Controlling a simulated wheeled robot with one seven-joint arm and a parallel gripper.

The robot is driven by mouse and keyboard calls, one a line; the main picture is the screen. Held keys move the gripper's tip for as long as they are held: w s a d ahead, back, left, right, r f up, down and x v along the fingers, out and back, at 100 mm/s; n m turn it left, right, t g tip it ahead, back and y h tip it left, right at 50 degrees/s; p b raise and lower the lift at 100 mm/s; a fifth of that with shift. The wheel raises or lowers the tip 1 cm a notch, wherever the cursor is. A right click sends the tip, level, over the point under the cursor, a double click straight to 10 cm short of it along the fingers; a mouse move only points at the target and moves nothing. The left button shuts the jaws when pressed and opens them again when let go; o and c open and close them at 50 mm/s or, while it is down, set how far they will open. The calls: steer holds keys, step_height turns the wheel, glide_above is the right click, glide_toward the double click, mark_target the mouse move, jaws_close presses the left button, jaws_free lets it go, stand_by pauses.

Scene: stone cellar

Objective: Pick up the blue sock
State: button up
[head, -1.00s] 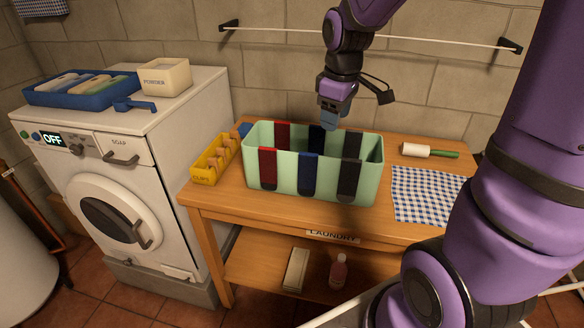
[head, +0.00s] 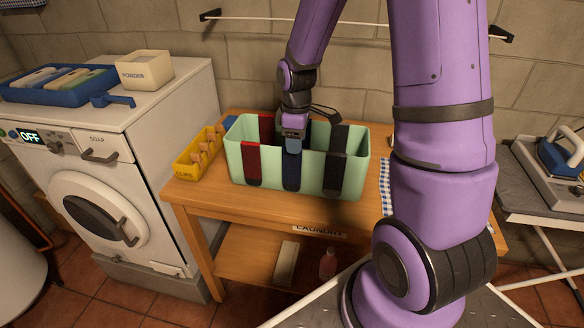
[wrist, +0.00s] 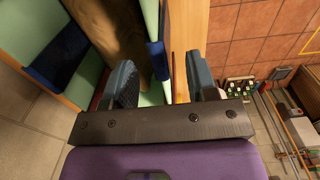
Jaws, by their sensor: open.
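The blue sock (head: 291,173) hangs over the front rim of a mint-green bin (head: 342,180), between a red sock (head: 251,165) and a black sock (head: 334,173). My gripper (head: 293,146) points down at the blue sock's top and hides part of it. In the wrist view the blue sock (wrist: 157,60) and bin wall lie between my open fingers (wrist: 163,85), one on the bin's inner side and one outside. I cannot tell whether either finger touches cloth. A darker navy sock (wrist: 60,55) hangs on the opposite wall.
More socks hang on the bin's back rim. A yellow clips box (head: 196,155) stands left of the bin on the wooden table (head: 195,193). A checked cloth (head: 386,190) lies right, mostly behind my arm. A washing machine (head: 90,160) stands left.

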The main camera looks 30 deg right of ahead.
mark_target(291, 164)
steer(key=shift+w+a+f, duration=0.1)
steer(key=shift+w+f, duration=0.05)
steer(key=shift+f, duration=0.7)
steer(key=shift+w+a+f, duration=0.1)
steer(key=shift+w+f, duration=0.05)
steer(key=shift+f, duration=0.75)
steer(key=shift+w+a+f, duration=0.1)
steer(key=shift+w+f, duration=0.05)
steer(key=shift+f, duration=0.7)
jaws_close()
